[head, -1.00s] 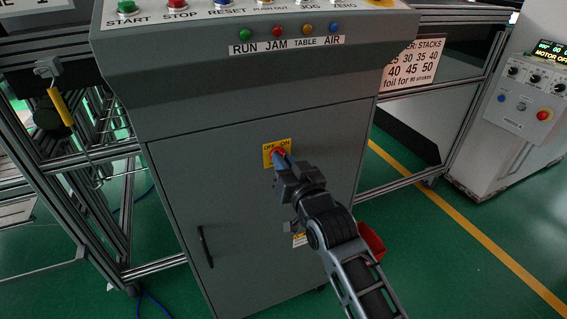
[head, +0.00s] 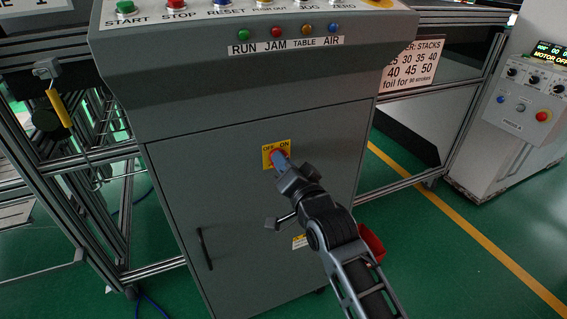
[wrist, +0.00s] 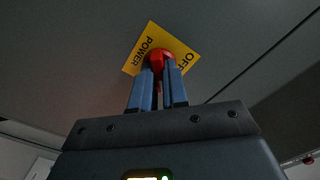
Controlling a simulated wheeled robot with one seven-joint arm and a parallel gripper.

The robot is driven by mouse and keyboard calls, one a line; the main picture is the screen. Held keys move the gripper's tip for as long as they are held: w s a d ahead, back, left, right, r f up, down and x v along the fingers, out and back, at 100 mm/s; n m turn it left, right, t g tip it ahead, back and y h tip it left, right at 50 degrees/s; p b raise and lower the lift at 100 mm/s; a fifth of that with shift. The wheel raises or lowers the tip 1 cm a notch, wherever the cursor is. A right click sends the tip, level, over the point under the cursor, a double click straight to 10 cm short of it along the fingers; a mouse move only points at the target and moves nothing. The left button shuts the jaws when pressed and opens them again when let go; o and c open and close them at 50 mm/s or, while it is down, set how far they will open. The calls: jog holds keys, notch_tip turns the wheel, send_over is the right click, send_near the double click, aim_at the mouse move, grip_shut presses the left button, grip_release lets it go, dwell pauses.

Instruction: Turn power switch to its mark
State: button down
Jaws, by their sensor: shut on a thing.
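The power switch (head: 281,152) is a red knob on a yellow plate (head: 267,162) on the grey cabinet's front. The plate reads OFF at the left and ON at the right in the head view. My gripper (head: 279,157) reaches it from the lower right, with its blue fingers at the knob. In the wrist view, my gripper (wrist: 159,70) is shut on the red knob (wrist: 160,55), one finger on each side. The plate (wrist: 148,32) looks tilted there, with POWER and OFF legible; ON is hidden. The fingers cover much of the knob, so I cannot tell its pointing direction.
The grey cabinet (head: 210,190) has a black door handle (head: 204,248) at lower left and a button panel above. A red bin (head: 371,242) stands on the floor behind my arm. A white machine (head: 520,125) stands at the right. Green floor between is open.

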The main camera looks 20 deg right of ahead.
dwell(0.4)
jog(key=c, duration=1.1)
grip_release()
jog(key=shift+c, duration=0.2)
jog(key=s, duration=0.7)
jog(key=shift+s+b, duration=0.4)
jog(key=s+f+n+g, duration=0.15)
jog(key=s+f, duration=0.25)
jog(key=s, duration=0.7)
jog(key=s+f+n, duration=0.3)
jog(key=s, duration=0.8)
jog(key=s+r+n+g, duration=0.1)
jog(key=s+r+n, duration=0.1)
jog(key=s, duration=0.8)
jog(key=s+r+n, duration=0.2)
jog(key=s+r, duration=0.1)
jog(key=s, duration=0.7)
jog(key=shift+s+r+n+g, duration=0.15)
jog(key=shift+r+n+g, duration=0.2)
jog(key=shift+r, duration=0.05)
